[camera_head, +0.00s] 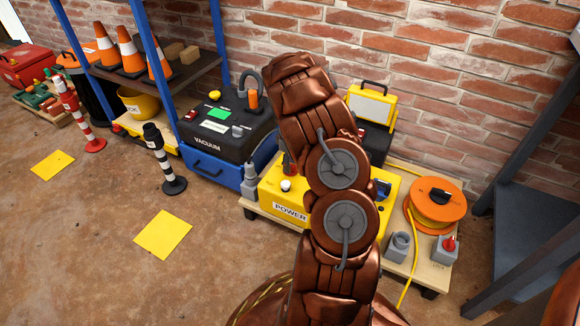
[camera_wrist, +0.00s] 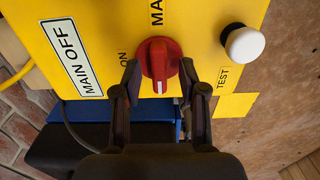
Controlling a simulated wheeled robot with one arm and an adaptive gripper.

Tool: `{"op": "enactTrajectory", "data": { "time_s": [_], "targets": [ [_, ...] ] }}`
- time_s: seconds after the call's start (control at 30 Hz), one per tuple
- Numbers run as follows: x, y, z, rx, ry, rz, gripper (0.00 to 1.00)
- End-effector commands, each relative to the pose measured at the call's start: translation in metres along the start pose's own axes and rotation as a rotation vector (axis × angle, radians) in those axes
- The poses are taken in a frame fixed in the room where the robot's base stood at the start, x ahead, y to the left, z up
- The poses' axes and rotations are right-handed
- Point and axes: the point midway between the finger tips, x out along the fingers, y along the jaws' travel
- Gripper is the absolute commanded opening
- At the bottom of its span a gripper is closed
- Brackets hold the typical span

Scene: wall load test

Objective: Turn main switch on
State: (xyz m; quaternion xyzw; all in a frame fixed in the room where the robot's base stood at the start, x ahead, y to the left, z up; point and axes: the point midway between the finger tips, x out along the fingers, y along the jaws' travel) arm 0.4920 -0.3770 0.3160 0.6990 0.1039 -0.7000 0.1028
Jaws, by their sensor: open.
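In the wrist view the main switch (camera_wrist: 160,60) is a red rotary knob on a yellow panel (camera_wrist: 110,20). A white line on the knob points toward my gripper's palm. My gripper (camera_wrist: 157,78) is open, with one dark finger on each side of the knob; whether either touches it I cannot tell. A white plate (camera_wrist: 72,57) reading MAIN OFF is left of the knob, and part of an ON label shows by the left finger.
A white round button (camera_wrist: 244,44) near a TEST label is right of the knob. In the head view, a blue-and-black vacuum (camera_head: 208,165) stands left of the box and an orange cable reel (camera_head: 452,205) right. Open floor (camera_head: 100,250) lies front left.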

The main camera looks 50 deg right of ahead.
Motion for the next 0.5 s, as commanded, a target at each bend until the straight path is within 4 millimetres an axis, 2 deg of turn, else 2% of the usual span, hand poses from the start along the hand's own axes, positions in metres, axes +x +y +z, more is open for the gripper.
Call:
{"op": "enactTrajectory", "data": {
  "time_s": [0.07,0.3,0.5],
  "targets": [
    [0.0057,0.0004,0.0005,0.001,0.000,0.000,0.42],
    [0.0057,0.0006,0.0003,0.001,0.001,0.001,0.42],
    [0.0056,0.0005,0.0002,0.001,0.001,0.001,0.22]
  ]
}}
